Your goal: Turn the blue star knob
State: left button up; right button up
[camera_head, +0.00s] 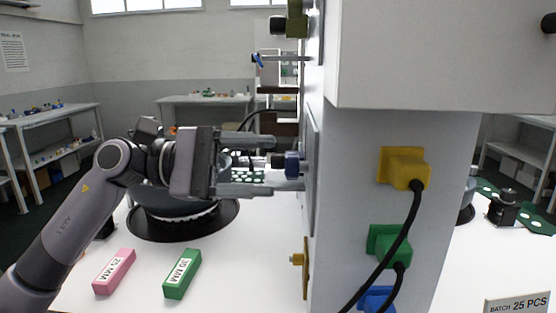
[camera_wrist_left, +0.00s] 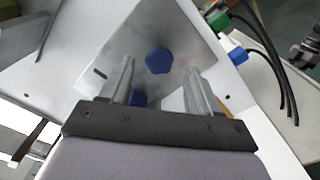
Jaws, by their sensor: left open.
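The blue star knob (camera_wrist_left: 158,61) sits on a grey metal plate (camera_wrist_left: 185,35) in the left wrist view. In the head view the blue knob (camera_head: 292,164) shows at the left side of the tall grey cabinet (camera_head: 333,190). My left gripper (camera_head: 290,163) is open and level with the knob, with one finger above and one below it. In the left wrist view my left gripper (camera_wrist_left: 160,72) has a fingertip on each side of the knob, with visible gaps. A second blue part (camera_wrist_left: 138,98) shows low between the fingers. My right gripper is not in view.
Yellow (camera_head: 404,166) and green (camera_head: 385,243) plugs with black cables are on the cabinet's front. A yellow fitting (camera_head: 298,259) sits below the gripper. Pink (camera_head: 114,271) and green (camera_head: 182,274) labelled blocks lie on the white table.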

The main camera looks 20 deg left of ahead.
aim_at(294, 166)
pick_arm(q)
jog(key=x, duration=0.3)
jog(key=c, duration=1)
jog(key=shift+c, duration=0.2)
